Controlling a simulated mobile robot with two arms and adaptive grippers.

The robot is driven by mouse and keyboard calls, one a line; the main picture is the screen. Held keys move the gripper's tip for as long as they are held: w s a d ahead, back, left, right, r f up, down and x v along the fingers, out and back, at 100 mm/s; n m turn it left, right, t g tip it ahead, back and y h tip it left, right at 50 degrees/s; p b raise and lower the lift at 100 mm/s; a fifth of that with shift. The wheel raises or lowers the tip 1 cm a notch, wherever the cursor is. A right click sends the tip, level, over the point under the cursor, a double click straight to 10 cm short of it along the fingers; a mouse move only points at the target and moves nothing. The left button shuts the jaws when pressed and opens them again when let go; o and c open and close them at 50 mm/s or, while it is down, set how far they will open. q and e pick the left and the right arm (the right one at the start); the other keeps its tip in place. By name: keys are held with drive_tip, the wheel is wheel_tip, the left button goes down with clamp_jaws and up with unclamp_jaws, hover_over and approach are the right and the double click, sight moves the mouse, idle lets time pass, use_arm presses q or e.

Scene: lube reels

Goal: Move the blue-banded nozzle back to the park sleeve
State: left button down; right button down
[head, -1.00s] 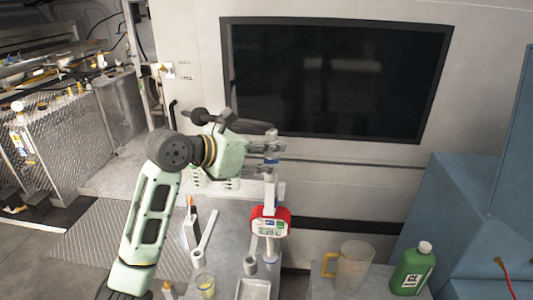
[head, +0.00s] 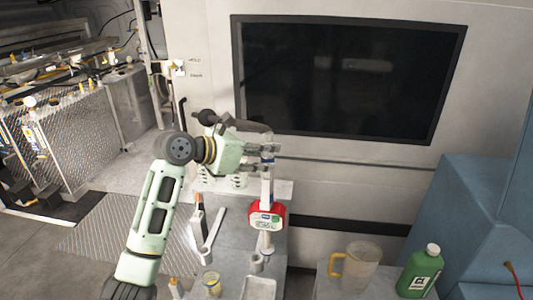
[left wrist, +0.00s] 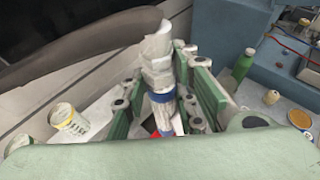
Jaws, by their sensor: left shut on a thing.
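My left gripper (head: 264,157) is shut on the blue-banded nozzle (head: 267,190) near its top and holds it about upright. The nozzle has a pale tube, a blue band and a red meter body with a small display. Its lower end hangs above the bench, close to a short grey sleeve (head: 257,263), which looks like the park sleeve. I cannot tell whether they touch. In the left wrist view, the nozzle's blue band (left wrist: 161,97) shows between the green fingers, with a bit of red below. My right gripper is not in view.
The metal bench (head: 236,240) also carries a grey angled piece (head: 211,238), a small jar (head: 212,283) and a shallow tray (head: 260,289). To the right stand a clear jug (head: 361,267) and a green bottle (head: 420,272). A dark screen (head: 345,80) is on the wall behind.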

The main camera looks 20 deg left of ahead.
use_arm(q)
drive_tip(key=w+a+f, duration=0.5)
drive_tip(key=a, duration=0.1)
drive_tip(key=shift+a+f, duration=0.2)
drive_tip(key=shift+a, duration=0.15)
idle(0.5)
drive_tip(key=shift+s, duration=0.1)
drive_tip(key=shift+s+d+f, duration=0.15)
drive_tip(key=shift+d+f, duration=0.05)
drive_tip(key=shift+f, duration=0.05)
drive_tip(key=shift+a, duration=0.15)
drive_tip(key=shift+f, duration=0.1)
idle(0.4)
drive_tip(key=shift+f, duration=1.1)
